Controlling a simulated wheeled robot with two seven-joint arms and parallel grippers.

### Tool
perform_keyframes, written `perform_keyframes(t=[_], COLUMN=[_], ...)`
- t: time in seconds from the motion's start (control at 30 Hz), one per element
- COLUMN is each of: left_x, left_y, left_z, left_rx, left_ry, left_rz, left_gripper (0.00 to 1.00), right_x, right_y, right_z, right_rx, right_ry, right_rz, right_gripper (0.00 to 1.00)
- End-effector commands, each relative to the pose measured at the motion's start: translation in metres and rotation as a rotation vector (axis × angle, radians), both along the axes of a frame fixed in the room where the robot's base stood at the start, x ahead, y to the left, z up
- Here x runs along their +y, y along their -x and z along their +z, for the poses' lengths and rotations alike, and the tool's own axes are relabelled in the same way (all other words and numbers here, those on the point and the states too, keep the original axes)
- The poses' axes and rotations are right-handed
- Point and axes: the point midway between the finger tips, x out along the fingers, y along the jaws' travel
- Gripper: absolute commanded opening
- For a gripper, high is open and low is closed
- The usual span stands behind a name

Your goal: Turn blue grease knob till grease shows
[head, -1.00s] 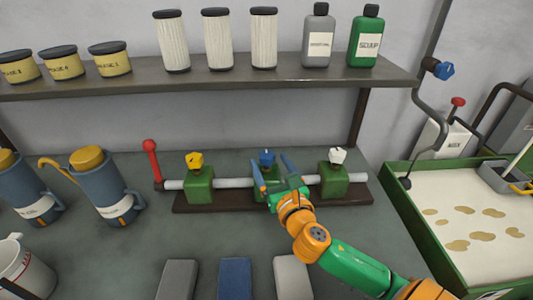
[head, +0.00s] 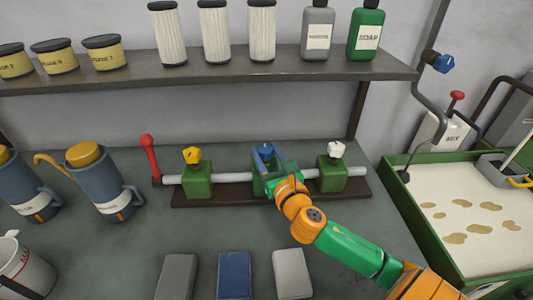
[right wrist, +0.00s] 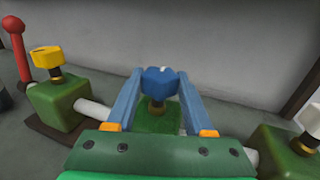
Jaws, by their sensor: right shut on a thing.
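The blue grease knob (right wrist: 160,82) sits on a brass stem on the middle green block (right wrist: 155,115) in the right wrist view. In the head view the blue knob (head: 267,151) is partly covered by my gripper. My right gripper (head: 265,155) has its two blue fingers on either side of the knob, shut on it; they also flank it in the right wrist view (right wrist: 159,78). A yellow knob (head: 192,155) is on the left block and a white knob (head: 336,149) on the right block. No grease can be made out. My left gripper is not in view.
A red-handled lever (head: 147,150) stands at the left end of the pipe (head: 233,178). Blue jugs (head: 98,180) stand to the left. Grey, blue and white blocks (head: 235,275) lie in front. A shelf (head: 210,75) runs above; a green-rimmed tray (head: 425,225) is at the right.

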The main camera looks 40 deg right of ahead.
Motion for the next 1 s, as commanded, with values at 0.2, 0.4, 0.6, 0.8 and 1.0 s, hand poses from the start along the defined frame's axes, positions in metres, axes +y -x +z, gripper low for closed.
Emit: perform_keyframes(t=[0.2,0.4,0.6,0.8,1.0], left_x=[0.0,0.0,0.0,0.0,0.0], left_y=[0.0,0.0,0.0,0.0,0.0], left_z=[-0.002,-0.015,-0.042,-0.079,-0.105], left_rx=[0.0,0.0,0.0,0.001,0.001], left_ry=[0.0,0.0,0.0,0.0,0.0], left_rz=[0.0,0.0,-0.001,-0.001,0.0], left_gripper=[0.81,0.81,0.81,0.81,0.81], right_x=[-0.002,-0.003,-0.005,-0.006,-0.006], right_y=[0.0,0.0,-0.001,-0.001,-0.001], right_z=[0.0,-0.003,-0.007,-0.008,-0.004], right_rx=[0.001,0.001,-0.001,-0.006,-0.007], right_ry=[0.008,0.009,0.007,0.007,0.005], right_rz=[0.125,0.304,0.491,0.665,0.792], right_gripper=[0.0,0.0,0.0,0.0,0.0])
